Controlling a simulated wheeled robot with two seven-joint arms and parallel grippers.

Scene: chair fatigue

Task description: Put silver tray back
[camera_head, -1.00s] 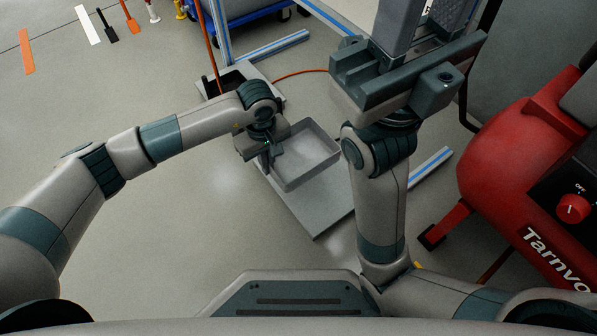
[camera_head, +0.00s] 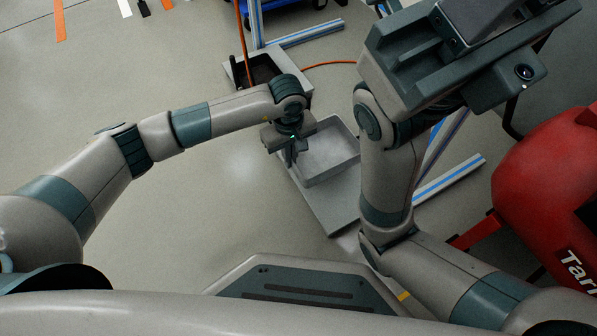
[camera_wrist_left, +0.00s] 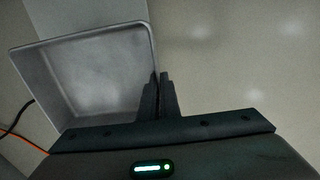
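The silver tray (camera_head: 335,168) is a shallow rectangular pan with raised walls, right of my left gripper (camera_head: 291,158) in the head view.
The grey base plate (camera_head: 335,212) lies on the floor below the tray, with a dark-lined bin (camera_head: 262,70) behind. Blue-striped rails (camera_head: 450,180) and a red compressor (camera_head: 550,180) stand right. An orange cable runs behind. Open floor lies left.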

